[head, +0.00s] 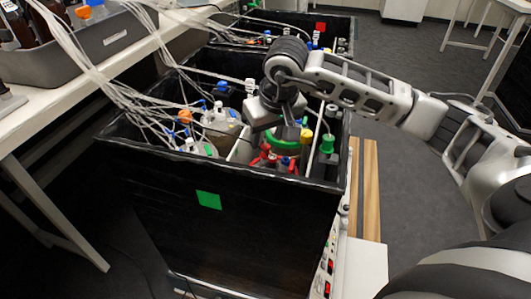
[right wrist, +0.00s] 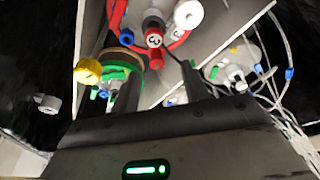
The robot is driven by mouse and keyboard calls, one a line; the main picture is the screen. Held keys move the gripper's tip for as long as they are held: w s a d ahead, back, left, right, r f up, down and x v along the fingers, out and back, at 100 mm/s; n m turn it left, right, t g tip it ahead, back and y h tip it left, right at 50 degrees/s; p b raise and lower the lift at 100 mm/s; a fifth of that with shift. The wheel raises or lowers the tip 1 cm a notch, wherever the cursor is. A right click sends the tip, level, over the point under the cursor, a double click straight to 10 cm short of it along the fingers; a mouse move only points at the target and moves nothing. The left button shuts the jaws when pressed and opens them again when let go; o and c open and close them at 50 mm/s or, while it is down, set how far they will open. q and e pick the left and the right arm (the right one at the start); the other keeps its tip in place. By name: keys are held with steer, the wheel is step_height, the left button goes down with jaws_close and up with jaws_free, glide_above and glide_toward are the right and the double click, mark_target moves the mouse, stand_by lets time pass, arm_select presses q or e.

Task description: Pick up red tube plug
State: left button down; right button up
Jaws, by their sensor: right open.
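Red plugs with white, marked end faces (right wrist: 154,38) show at the top middle of the right wrist view, beside a red tube loop. In the head view, red parts (head: 266,158) show low in the front right of the black box, below my right gripper. My right gripper (head: 287,130) reaches down into the box from above. Its two dark fingers (right wrist: 160,78) are apart with nothing held between them, and the red plugs lie beyond the tips. The fingers hide part of the bottles. My left gripper is not in view.
The black box (head: 210,235) has high walls around bottles with green, blue and yellow caps. A yellow cap (right wrist: 87,71) is left of the fingers. White tubes (head: 105,80) run in from the left. A second box (head: 330,22) stands behind.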

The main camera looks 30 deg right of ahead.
mark_target(266, 146)
steer(key=shift+d+x, duration=0.15)
steer(key=shift+x, duration=1.35)
steer(key=shift+d+x, duration=0.15)
steer(key=shift+x, duration=1.35)
jaws_close()
